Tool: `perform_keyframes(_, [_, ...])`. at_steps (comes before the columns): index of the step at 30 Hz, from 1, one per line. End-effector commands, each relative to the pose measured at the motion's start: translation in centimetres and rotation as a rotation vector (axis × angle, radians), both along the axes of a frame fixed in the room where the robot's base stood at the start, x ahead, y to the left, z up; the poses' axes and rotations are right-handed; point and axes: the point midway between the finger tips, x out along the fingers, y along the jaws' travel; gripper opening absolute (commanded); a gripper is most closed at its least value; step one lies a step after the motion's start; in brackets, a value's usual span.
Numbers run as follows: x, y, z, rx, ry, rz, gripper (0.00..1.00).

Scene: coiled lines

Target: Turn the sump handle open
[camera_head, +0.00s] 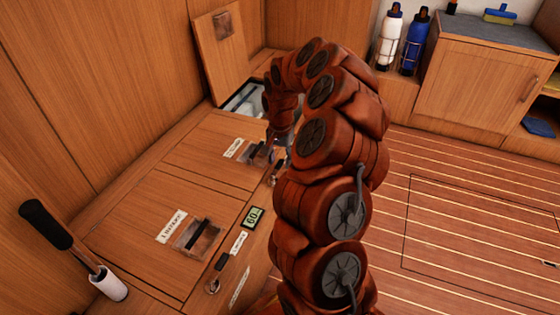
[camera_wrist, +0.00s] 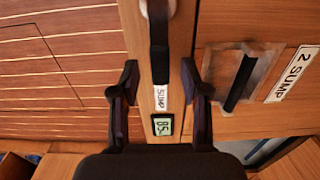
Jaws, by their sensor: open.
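The sump handle is a short lever with a black grip (camera_wrist: 159,50) and a pale metal pivot at the top of the wrist view. It lies along a wooden strip, its tip pointing at a white SUMP label (camera_wrist: 161,96). My open gripper (camera_wrist: 159,74) has one dark finger on each side of the grip's lower end, with a gap on both sides. I cannot tell its height above the handle. In the head view the handle's metal end (camera_head: 274,179) shows beside my arm; the arm mostly hides the gripper and grip.
A display (camera_wrist: 162,125) lies below the SUMP label. A recessed latch (camera_wrist: 236,78) is on the "2 SUMP" hatch at right. In the head view, a similar lever (camera_head: 221,263), another display (camera_head: 252,217), a black-gripped pump handle (camera_head: 46,224) and a raised lid (camera_head: 222,50) show.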

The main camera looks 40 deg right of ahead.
Motion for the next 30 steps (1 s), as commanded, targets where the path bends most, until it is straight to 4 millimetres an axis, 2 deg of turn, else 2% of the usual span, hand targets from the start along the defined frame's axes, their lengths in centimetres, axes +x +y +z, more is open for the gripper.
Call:
perform_keyframes(7, [0.0,0.01,-0.08,0.0,0.0,0.0,0.46])
perform_keyframes(20, [-0.02,0.03,-0.06,0.001,0.001,0.0,0.01])
perform_keyframes(30, [-0.03,0.03,-0.06,0.001,0.001,0.0,0.0])
